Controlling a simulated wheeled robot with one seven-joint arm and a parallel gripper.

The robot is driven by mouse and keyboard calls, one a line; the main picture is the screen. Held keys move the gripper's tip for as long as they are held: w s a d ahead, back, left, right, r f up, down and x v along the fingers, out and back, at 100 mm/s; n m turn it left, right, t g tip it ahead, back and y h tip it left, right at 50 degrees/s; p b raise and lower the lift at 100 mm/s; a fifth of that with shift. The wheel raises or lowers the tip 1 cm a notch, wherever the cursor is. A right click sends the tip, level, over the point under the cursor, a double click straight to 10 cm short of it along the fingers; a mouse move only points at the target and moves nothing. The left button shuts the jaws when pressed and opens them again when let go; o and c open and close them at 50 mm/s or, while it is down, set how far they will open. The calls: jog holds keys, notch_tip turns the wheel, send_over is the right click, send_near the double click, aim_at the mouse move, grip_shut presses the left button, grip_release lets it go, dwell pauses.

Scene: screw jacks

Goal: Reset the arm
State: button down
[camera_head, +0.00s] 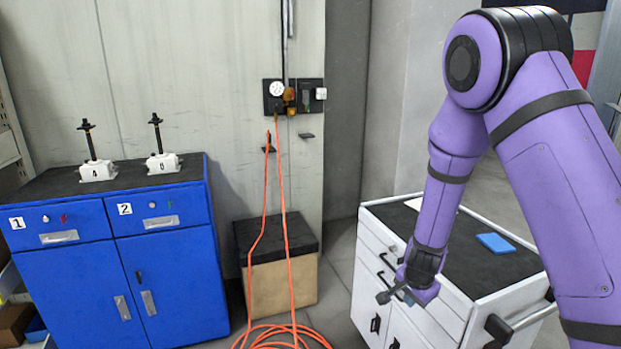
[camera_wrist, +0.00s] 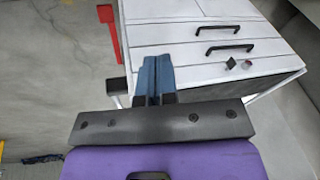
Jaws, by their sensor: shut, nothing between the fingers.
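My purple arm comes in from the right in the head view. My gripper (camera_head: 394,297) is in front of the white drawer cabinet, near its left front side. In the wrist view my gripper (camera_wrist: 156,62) shows two blue fingers side by side, closed together with nothing between them. The white cabinet (camera_wrist: 150,36) with black handles lies beyond the fingers there. Two white screw jacks stand upright on the blue cabinet: the left jack (camera_head: 98,170) and the right jack (camera_head: 162,163), each with a black screw on top.
The blue cabinet (camera_head: 70,284) stands at the left. A box with a dark lid (camera_head: 278,285) stands against the wall, with an orange cable (camera_head: 264,215) hanging before it and coiled on the floor. The white cabinet (camera_head: 450,309) carries a blue block (camera_head: 495,243) on its dark top.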

jog(key=s+r+n+t+y, duration=0.1)
jog(key=s+r+n+y, duration=0.3)
jog(key=r, duration=0.8)
jog(key=s+r+n+h, duration=0.15)
jog(key=s+r, duration=0.35)
jog(key=r, duration=0.8)
jog(key=s+d+r+n, duration=0.1)
jog(key=s+r, duration=0.2)
jog(key=s, duration=0.4)
jog(key=s+d+r+n+h, duration=0.1)
jog(key=s+d+r+n, duration=0.1)
jog(key=s+r, duration=0.2)
jog(key=s+d+r+n+t, duration=0.1)
jog(key=s+r, duration=0.3)
jog(key=s, duration=0.6)
jog(key=shift+d+n+h, duration=0.35)
jog(key=shift+n, duration=0.4)
jog(key=shift+s+r, duration=0.1)
